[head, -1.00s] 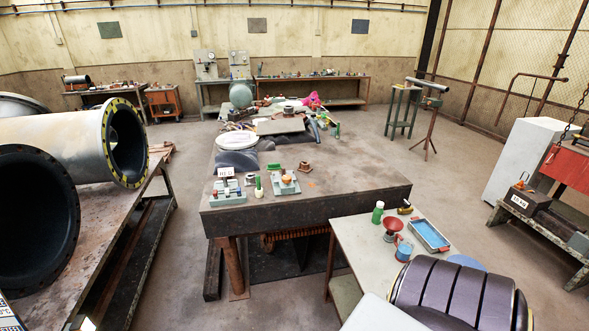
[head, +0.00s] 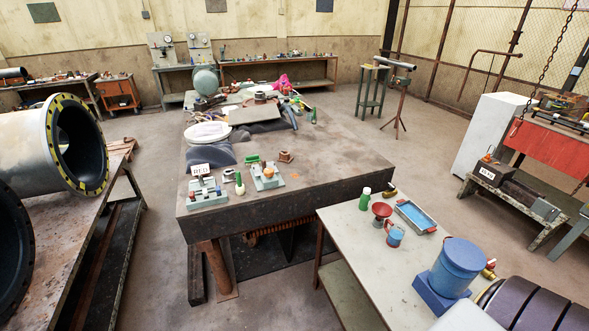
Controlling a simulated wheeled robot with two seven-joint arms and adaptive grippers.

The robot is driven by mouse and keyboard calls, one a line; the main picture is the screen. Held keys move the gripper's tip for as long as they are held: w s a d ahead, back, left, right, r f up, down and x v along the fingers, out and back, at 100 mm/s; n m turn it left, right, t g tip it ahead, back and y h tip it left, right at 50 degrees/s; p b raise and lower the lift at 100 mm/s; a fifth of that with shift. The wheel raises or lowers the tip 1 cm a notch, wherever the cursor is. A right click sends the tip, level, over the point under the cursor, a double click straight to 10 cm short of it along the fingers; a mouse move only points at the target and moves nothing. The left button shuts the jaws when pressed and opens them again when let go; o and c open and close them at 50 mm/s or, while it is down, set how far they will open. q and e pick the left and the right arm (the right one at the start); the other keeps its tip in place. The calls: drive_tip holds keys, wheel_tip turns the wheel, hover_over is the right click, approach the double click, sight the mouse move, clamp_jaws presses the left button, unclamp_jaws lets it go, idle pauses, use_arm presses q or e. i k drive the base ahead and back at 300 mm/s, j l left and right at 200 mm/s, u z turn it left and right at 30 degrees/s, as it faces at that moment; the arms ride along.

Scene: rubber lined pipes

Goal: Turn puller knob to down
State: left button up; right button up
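No part is clearly recognisable as the puller knob. Two small grey-green fixtures stand near the front left of the big dark table. The left fixture (head: 208,198) carries red and dark parts, too small to make out, beside a white label. The right fixture (head: 262,182) bears a rounded orange knob (head: 269,171); I cannot tell which way it is set. A green-and-white upright piece (head: 239,184) stands between them. Neither of my grippers is in view.
The big table (head: 335,155) has clear space on its right half. A lower pale table (head: 350,240) in front holds a red funnel, cups, a blue tray and a blue canister (head: 457,265). Large flanged pipes (head: 75,145) lie on a bench at left. Open floor lies between.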

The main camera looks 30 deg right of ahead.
sight(268, 172)
drive_tip(key=i+z, duration=0.2)
drive_tip(key=z, duration=0.25)
drive_tip(key=i+j+z, duration=0.1)
drive_tip(key=z, duration=0.35)
drive_tip(key=i+j+z, duration=0.1)
drive_tip(key=i+z, duration=0.25)
drive_tip(key=i+j+z, duration=0.15)
drive_tip(key=z, duration=0.2)
drive_tip(key=i+j+z, duration=0.35)
drive_tip(key=k+l, duration=0.1)
